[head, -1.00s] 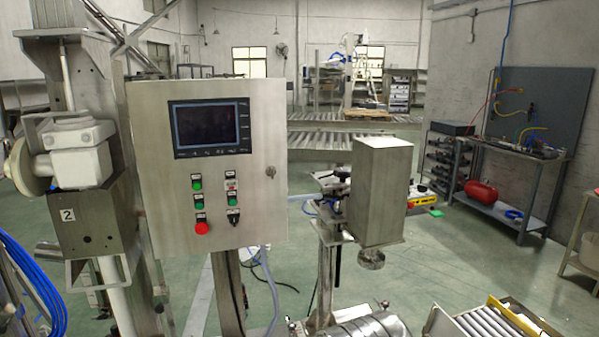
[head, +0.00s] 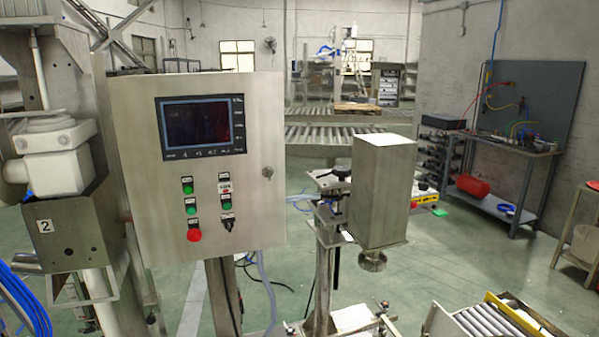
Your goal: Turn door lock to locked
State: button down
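The door lock (head: 267,172) is a small metal lock on the right edge of the control cabinet's door. It is too small to tell which way it is turned. The steel control cabinet (head: 262,120) stands left of centre with its door closed. Its door carries a dark screen (head: 200,127), green buttons, a red button (head: 194,235) and a black selector switch (head: 227,223). My gripper is not in view.
A steel box on a stand (head: 380,195) is right of the cabinet. At far left is a machine marked 2 (head: 70,235) with blue hoses (head: 22,300). A roller conveyor (head: 490,320) is at lower right. Green floor (head: 470,260) is open at right.

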aim_at(268, 172)
jog(key=z, duration=0.85)
jog(key=k, duration=1)
jog(key=u, duration=1)
jog(key=i, duration=1)
jog(key=u, duration=0.05)
